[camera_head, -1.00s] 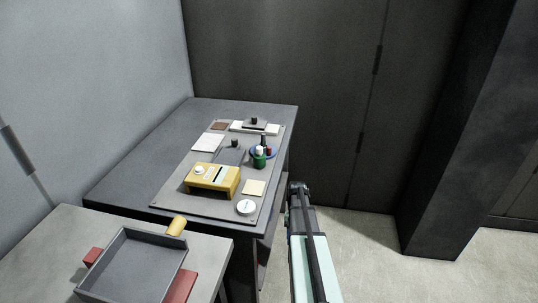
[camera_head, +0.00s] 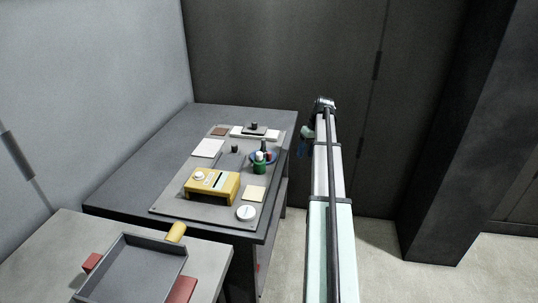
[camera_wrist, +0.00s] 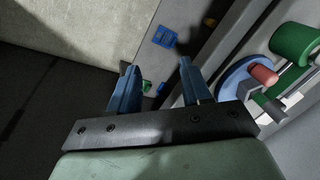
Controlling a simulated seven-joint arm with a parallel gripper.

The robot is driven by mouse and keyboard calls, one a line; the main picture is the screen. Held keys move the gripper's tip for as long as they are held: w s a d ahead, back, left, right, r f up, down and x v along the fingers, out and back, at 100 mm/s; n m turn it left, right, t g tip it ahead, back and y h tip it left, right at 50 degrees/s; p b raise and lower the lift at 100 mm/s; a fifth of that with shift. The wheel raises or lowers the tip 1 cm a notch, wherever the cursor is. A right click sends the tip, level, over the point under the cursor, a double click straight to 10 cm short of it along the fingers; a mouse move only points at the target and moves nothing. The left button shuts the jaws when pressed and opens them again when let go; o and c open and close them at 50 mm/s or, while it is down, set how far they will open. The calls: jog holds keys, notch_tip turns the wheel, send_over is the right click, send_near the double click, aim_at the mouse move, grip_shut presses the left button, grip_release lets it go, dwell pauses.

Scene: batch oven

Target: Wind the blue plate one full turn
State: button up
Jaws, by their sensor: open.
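The blue plate (camera_head: 255,155) is a round disc on the grey board, at its right edge on the dark table. Upright pegs stand on it, and a green cylinder (camera_head: 260,167) partly covers its front. In the wrist view the blue plate (camera_wrist: 232,78) shows at the right, with a red cylinder (camera_wrist: 264,75) on it and a green cylinder (camera_wrist: 296,42) beyond. My gripper (camera_wrist: 158,68) is open, with two blue fingers apart and nothing held. It is clear of the plate, which lies to the right of the fingers. In the head view my gripper (camera_head: 302,147) hangs right of the table, small and partly hidden.
A yellow box (camera_head: 212,184) with a dial, a white round knob (camera_head: 246,213) and flat pads share the board (camera_head: 180,205). A grey tray (camera_head: 135,270) sits on the lighter front table. A dark cabinet wall (camera_head: 340,60) stands behind. The dark table's left side is clear.

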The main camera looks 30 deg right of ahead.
aim_at(269, 152)
jog(key=w+a+r+n+g+h, duration=0.1)
jog(key=w+a+r+n, duration=0.15)
jog(key=a+r, duration=0.45)
jog(key=w+a+r+n+h, duration=0.2)
jog(key=w+a+r, duration=0.2)
jog(key=a+r, duration=0.3)
jog(key=shift+m, duration=0.25)
jog(key=f, duration=1.3)
jog(key=shift+s+a+f, duration=0.15)
jog(key=shift+s+f, duration=0.05)
jog(key=shift+f, duration=0.1)
jog(key=shift+c, duration=0.4)
grip_shut()
